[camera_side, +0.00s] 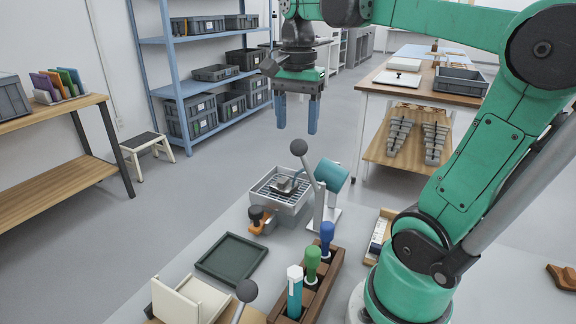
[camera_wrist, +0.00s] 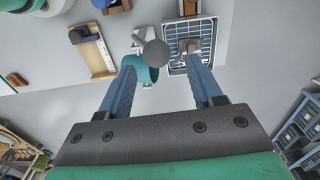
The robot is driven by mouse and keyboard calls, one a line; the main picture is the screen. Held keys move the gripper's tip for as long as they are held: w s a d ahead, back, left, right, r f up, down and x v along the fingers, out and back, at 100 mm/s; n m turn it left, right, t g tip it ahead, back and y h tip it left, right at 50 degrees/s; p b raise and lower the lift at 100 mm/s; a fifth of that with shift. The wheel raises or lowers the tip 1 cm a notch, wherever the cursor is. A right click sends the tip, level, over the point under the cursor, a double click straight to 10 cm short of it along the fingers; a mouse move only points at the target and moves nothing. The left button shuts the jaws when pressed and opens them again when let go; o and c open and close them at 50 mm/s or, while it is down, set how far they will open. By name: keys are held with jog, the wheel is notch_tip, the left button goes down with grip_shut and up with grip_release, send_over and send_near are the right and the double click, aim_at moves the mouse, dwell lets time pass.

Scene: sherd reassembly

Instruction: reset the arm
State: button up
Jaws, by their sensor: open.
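My gripper (camera_side: 297,130) hangs high in the side view, fingers pointing down. Its two blue fingers are apart with nothing between them. It is above and well clear of the work table (camera_side: 190,296). In the wrist view the open fingers (camera_wrist: 162,75) frame a teal cylinder and a dark ball knob below. A grey wire-grid basin (camera_side: 272,200) with a small grey metal piece (camera_side: 284,184) in it stands under the gripper; the basin also shows in the wrist view (camera_wrist: 205,62).
A lever with a dark ball (camera_side: 299,147) and a teal cylinder (camera_side: 334,173) rise beside the basin. A green tray (camera_side: 232,258), a wooden rack (camera_side: 322,285) of coloured-handled tools, and a cream stand (camera_side: 190,300) sit nearer. A wooden box (camera_side: 380,238) lies by my base.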

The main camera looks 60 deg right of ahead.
jog(key=w+a+f+n+t, duration=0.3)
jog(key=a+f+n+t, duration=0.4)
jog(key=a+n, duration=0.5)
notch_tip(320, 180, down, 2)
jog(key=n, duration=0.5)
jog(key=shift+w+a+n, duration=0.15)
jog(key=shift+n, duration=0.15)
